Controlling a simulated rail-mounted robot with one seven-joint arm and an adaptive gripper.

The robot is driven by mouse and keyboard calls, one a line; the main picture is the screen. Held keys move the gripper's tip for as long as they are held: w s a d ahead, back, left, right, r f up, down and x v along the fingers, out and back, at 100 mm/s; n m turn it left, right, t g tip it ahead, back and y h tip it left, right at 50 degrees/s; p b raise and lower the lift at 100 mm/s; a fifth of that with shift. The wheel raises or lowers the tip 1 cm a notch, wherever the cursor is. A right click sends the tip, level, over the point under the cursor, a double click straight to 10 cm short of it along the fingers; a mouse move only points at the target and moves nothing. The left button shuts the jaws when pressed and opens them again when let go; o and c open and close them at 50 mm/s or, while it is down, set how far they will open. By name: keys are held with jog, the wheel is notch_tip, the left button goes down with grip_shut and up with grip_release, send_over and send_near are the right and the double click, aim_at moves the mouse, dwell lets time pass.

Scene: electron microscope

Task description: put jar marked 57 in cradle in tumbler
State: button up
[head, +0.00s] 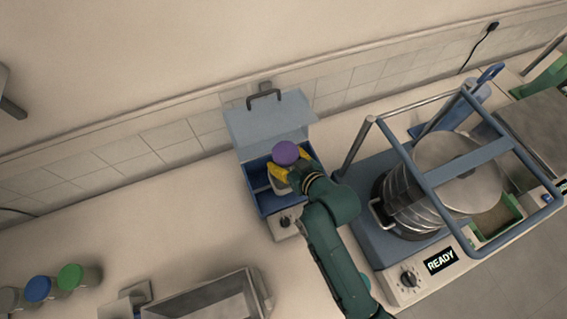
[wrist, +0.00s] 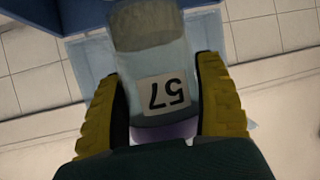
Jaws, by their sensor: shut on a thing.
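The jar marked 57 (wrist: 160,62) is clear with a purple lid, and its label reads upside down in the wrist view. In the head view its purple lid (head: 285,153) shows above the tumbler. My gripper (head: 290,174) has yellow fingers shut on the jar, one on each side, as the wrist view (wrist: 165,100) also shows. The tumbler (head: 258,190) is a blue box with its lid (head: 268,121) raised and a dial on its front. The jar is at or over the tumbler's opening; I cannot tell whether it touches the cradle, which is mostly hidden.
A large machine with a blue frame (head: 440,178) and a READY display (head: 440,261) stands close on the right. A metal bin (head: 205,300) is at the front. Jars with green (head: 70,275) and blue (head: 38,289) lids stand at left. The counter between is clear.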

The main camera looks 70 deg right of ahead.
notch_tip(320, 180, down, 8)
jog(key=shift+w+d+f+b, duration=0.1)
jog(key=shift+d+f+b, duration=0.05)
jog(key=shift+b, duration=0.65)
jog(key=shift+f, duration=0.1)
jog(key=shift+f, duration=0.15)
jog(key=o, duration=1.2)
